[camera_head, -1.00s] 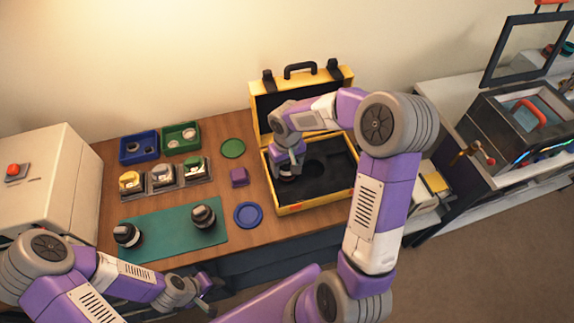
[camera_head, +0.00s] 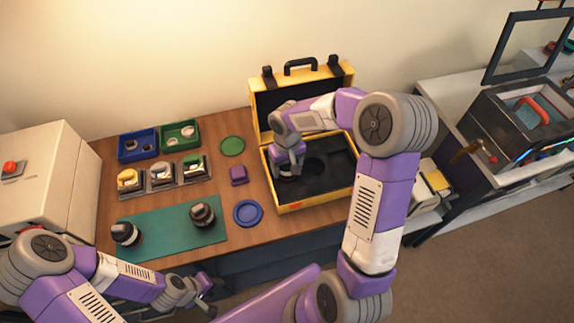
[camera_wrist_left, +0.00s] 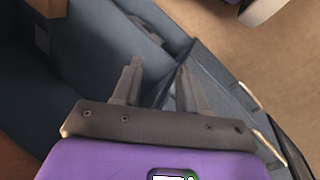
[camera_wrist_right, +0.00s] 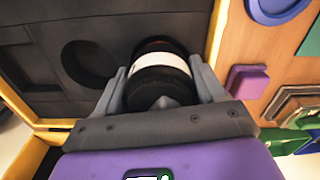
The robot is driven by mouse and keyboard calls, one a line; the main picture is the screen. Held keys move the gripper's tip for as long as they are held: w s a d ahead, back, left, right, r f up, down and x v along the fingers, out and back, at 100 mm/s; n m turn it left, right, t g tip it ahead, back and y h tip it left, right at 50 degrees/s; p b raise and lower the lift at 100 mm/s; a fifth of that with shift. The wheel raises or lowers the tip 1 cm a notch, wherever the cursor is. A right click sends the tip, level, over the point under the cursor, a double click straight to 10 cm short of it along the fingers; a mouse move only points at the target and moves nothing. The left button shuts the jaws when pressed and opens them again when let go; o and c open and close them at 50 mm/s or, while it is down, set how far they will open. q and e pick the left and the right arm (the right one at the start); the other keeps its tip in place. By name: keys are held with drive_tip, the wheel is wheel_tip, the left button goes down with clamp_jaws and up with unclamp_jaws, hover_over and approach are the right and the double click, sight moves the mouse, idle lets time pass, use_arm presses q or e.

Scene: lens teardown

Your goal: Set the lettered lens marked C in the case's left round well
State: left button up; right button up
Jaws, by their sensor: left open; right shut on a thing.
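My right gripper (camera_head: 288,172) is shut on a dark lens with a white band, clear in the right wrist view (camera_wrist_right: 162,72). It holds the lens upright at the left part of the open yellow case (camera_head: 322,205), over or partly in the black foam. The left round well is hidden behind the lens and gripper; how deep the lens sits, I cannot tell. Another round well (camera_wrist_right: 85,62) lies empty beside it. No letter is readable on the held lens. Two dark lenses, left (camera_head: 126,233) and right (camera_head: 203,214), stand on the teal mat. My left gripper (camera_wrist_left: 155,85) is open and empty, off the table's front edge.
A blue disc (camera_head: 248,214), a green disc (camera_head: 232,147) and a purple block (camera_head: 239,175) lie left of the case. Blue (camera_head: 139,146) and green (camera_head: 181,137) trays and several small holders stand farther left. The case's raised lid (camera_head: 268,107) stands behind.

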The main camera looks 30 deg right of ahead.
drive_tip(key=shift+f, duration=0.3)
drive_tip(key=o, duration=1.1)
drive_tip(key=shift+o, duration=0.2)
drive_tip(key=shift+s+a, duration=0.1)
drive_tip(key=shift+r+p, duration=0.3)
drive_tip(key=shift+r, duration=0.35)
wheel_tip(320, 180, up, 2)
drive_tip(key=shift+a+r+p, duration=0.1)
drive_tip(key=shift+r+p, duration=0.05)
drive_tip(key=shift+p, duration=0.65)
drive_tip(key=shift+r+p, duration=0.75)
drive_tip(key=shift+r, duration=0.2)
drive_tip(key=shift+r+p, duration=1.3)
drive_tip(key=shift+r, duration=0.5)
